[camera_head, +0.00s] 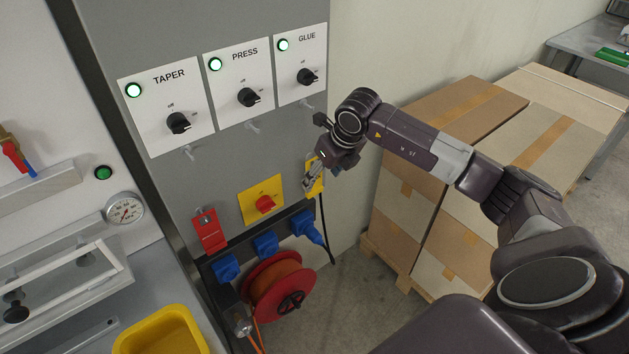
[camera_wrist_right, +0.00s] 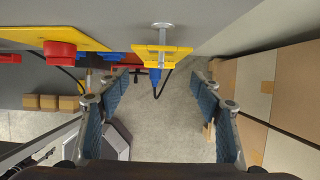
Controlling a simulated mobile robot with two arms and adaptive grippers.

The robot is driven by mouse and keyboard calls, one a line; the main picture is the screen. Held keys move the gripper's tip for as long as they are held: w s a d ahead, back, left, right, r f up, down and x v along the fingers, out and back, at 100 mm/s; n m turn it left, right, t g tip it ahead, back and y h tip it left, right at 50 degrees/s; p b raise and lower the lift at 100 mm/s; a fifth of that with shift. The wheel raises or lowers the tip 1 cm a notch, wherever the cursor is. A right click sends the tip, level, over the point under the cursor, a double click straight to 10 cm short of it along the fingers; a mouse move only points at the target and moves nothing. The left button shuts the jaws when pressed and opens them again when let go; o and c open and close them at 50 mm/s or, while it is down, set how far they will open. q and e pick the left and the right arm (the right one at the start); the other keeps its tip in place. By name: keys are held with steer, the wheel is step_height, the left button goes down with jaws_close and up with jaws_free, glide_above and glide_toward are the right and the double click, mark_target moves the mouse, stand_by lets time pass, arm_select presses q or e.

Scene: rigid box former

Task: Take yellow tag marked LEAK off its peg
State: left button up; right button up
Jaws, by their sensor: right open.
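A yellow tag (camera_head: 317,185) hangs low on the right edge of the grey panel in the head view, partly hidden by my right gripper (camera_head: 313,176). In the right wrist view the yellow tag (camera_wrist_right: 161,54) is seen edge-on, below a metal peg (camera_wrist_right: 162,32) with a round head. Its lettering cannot be read. My right gripper (camera_wrist_right: 161,92) is open, with its blue-padded fingers spread left and right. The tag lies ahead of the fingertips in the upper middle of that view, and nothing is gripped. My left gripper is not in view.
The panel carries three switch plates, TAPER (camera_head: 160,105), PRESS (camera_head: 240,80) and GLUE (camera_head: 303,65). A red tag (camera_head: 209,232), a yellow plate with a red knob (camera_head: 264,204) and blue plugs (camera_head: 304,226) are near the tag. Stacked cartons (camera_head: 455,105) stand to the right.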

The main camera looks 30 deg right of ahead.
mark_target(316, 190)
steer(key=w, duration=0.1)
steer(key=w+f, duration=0.1)
steer(key=f, duration=0.1)
steer(key=shift+w+a+p, duration=0.25)
steer(key=shift+w+p, duration=0.05)
steer(key=shift+w, duration=0.1)
steer(key=shift+w+d+f, duration=0.1)
steer(key=shift+f, duration=0.3)
steer(key=c, duration=1)
steer(key=shift+r, duration=0.15)
steer(key=shift+r+b, duration=0.4)
steer(key=shift+r, duration=0.1)
steer(key=shift+s+d+r+b, duration=0.2)
steer(key=shift+s+b, duration=0.65)
steer(key=shift+s, duration=2.15)
steer(key=shift+s+d+f+b, duration=0.2)
steer(key=shift+s+b, duration=0.65)
steer(key=shift+s, duration=2.15)
steer(key=shift+s+d+r+b, duration=0.25)
steer(key=shift+s+b, duration=0.6)
steer(key=shift+s, duration=2.15)
steer(key=shift+f, duration=0.1)
